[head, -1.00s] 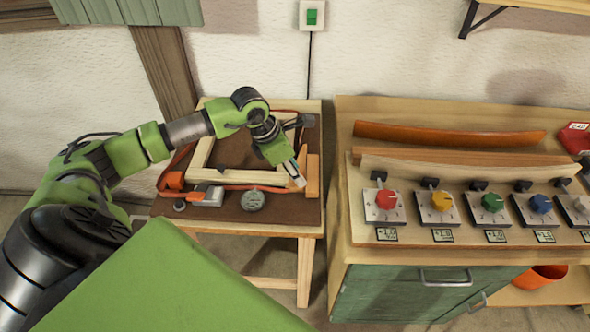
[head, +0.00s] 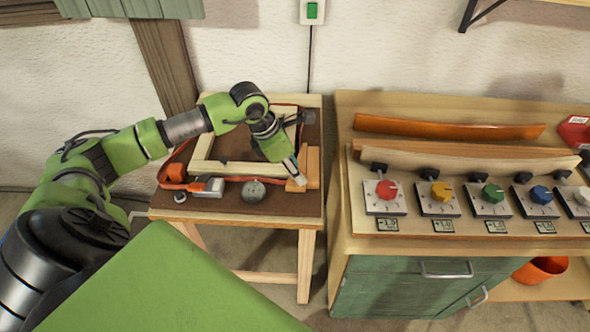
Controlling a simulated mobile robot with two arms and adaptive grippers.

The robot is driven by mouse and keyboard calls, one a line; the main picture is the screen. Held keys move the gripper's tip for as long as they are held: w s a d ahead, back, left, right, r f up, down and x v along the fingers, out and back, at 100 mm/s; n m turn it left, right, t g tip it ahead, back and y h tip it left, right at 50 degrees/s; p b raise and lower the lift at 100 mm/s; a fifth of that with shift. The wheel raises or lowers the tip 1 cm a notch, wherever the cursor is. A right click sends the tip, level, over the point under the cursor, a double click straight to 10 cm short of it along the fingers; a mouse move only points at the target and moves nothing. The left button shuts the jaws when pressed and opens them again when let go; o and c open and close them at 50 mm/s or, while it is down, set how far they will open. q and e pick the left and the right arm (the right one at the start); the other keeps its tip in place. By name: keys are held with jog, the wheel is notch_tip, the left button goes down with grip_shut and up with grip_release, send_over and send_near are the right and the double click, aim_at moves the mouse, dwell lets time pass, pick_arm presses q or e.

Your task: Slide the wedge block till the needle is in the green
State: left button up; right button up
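A wooden frame (head: 236,169) lies on the dark top of the small bench with an orange strap around it. At the frame's right side stands a light wooden block (head: 313,165), and a smaller wooden piece (head: 297,187) shows at its lower left; I take these to be the wedge blocks. The round grey gauge (head: 253,191) lies in front of the frame; its needle and any green zone are too small to read. My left gripper (head: 298,178) points down at the blocks, its tip at the smaller piece. Its finger opening cannot be made out. My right gripper is out of view.
A ratchet buckle (head: 208,187) and an orange part (head: 174,173) sit left of the gauge. To the right, a workbench (head: 345,180) carries bent laths (head: 450,128) and a row of coloured knobs (head: 387,190). The bench's front edge (head: 240,222) is clear.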

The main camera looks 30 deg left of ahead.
pick_arm(q)
jog(key=shift+s+d+r, duration=0.1)
jog(key=shift+s+r, duration=0.2)
jog(key=shift+r, duration=0.1)
jog(key=v, duration=1.1)
jog(key=shift+r, duration=0.2)
